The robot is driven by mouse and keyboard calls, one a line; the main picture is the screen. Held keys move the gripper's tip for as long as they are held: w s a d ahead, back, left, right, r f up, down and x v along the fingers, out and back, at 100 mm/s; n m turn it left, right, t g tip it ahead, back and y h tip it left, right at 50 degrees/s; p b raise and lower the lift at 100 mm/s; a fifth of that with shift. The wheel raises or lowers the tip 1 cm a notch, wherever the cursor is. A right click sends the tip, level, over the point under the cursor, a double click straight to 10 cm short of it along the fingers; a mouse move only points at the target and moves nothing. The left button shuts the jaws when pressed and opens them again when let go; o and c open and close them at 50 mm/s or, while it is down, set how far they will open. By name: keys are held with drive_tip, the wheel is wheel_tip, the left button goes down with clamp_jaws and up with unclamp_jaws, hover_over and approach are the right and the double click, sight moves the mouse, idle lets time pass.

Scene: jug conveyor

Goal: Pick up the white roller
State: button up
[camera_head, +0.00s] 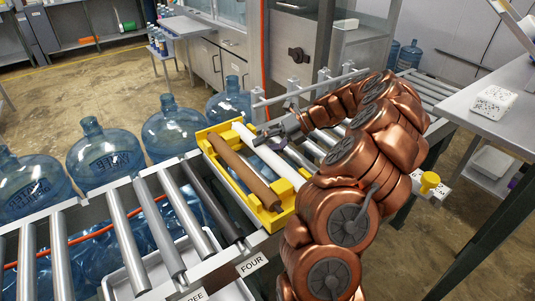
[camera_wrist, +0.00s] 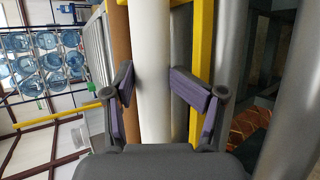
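The white roller (camera_head: 262,152) lies slanted across the yellow frame (camera_head: 222,176), to the right of and roughly parallel to a brown roller (camera_head: 240,168). In the wrist view the white roller (camera_wrist: 151,45) runs upright through the middle, between my purple-padded fingers. My gripper (camera_wrist: 151,84) has one finger on each side of it, with the tips bent in against its edges. The gripper palm hides its near part. In the head view my gripper (camera_head: 276,138) is at the white roller's upper middle, and details of the fingers are small there.
Steel conveyor rollers (camera_head: 128,240) lie at the lower left, with more at the upper right. Large blue water jugs (camera_head: 104,154) stand behind the conveyor. A side table (camera_head: 480,128) with a white speckled block (camera_head: 494,102) is at the right. The brown roller (camera_wrist: 121,40) and yellow frame (camera_wrist: 201,40) flank the white roller closely.

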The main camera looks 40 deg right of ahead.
drive_tip(key=shift+a, duration=0.1)
clamp_jaws()
drive_tip(key=shift+s+f, duration=0.1)
idle(0.3)
